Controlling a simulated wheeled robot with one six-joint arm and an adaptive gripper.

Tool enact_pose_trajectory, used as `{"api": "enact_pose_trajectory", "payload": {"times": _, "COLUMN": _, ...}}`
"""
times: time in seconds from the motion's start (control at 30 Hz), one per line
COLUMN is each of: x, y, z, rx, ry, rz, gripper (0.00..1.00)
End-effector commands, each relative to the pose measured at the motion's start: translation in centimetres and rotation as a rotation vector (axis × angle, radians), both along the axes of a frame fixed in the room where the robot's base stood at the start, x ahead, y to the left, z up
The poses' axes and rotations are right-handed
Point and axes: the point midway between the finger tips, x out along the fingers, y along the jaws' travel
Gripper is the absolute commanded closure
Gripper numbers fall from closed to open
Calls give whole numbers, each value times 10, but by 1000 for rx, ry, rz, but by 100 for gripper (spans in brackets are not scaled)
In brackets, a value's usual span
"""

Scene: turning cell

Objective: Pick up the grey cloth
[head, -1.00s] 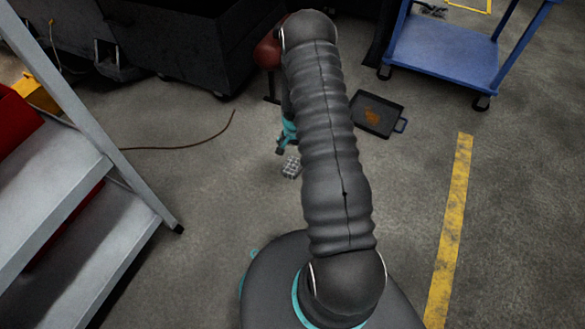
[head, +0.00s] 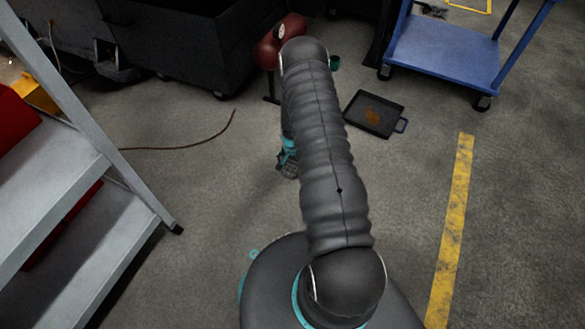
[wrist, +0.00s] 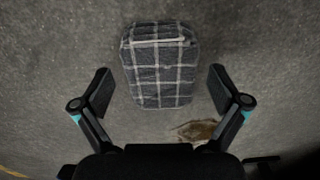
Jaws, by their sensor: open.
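The grey cloth (wrist: 160,65) is a folded, dark grey checked bundle with pale lines, lying on the concrete floor. In the wrist view it sits between and slightly beyond the two fingertips of my gripper (wrist: 160,85). The fingers are spread wide, with a gap on each side of the cloth, and neither touches it. In the head view my gripper (head: 288,165) is low over the cloth's spot and largely covers it. The height of the fingers above the floor is hard to judge.
A brown patch (wrist: 197,130) lies on the floor near the cloth. A black tray (head: 376,114) with a rusty mark lies to the right. A blue cart (head: 445,50) stands at the back right, metal steps (head: 90,215) at the left. A thin red cable (head: 185,147) crosses the floor.

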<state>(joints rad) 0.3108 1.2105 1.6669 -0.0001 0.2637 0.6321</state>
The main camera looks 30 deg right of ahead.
Motion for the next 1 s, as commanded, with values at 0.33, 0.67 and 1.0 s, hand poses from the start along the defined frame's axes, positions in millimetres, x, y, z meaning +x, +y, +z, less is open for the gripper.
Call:
{"api": "enact_pose_trajectory", "payload": {"times": 0.33, "x": 0, "y": 0, "z": 0, "rx": 0, "ry": 0, "rz": 0, "gripper": 66}}
{"api": "enact_pose_trajectory", "payload": {"times": 0.67, "x": 0, "y": 0, "z": 3, "rx": 0, "ry": 0, "rz": 0, "gripper": 66}}
{"api": "enact_pose_trajectory", "payload": {"times": 1.0, "x": -2, "y": -3, "z": 47, "rx": 0, "ry": 0, "rz": -2, "gripper": 66}}
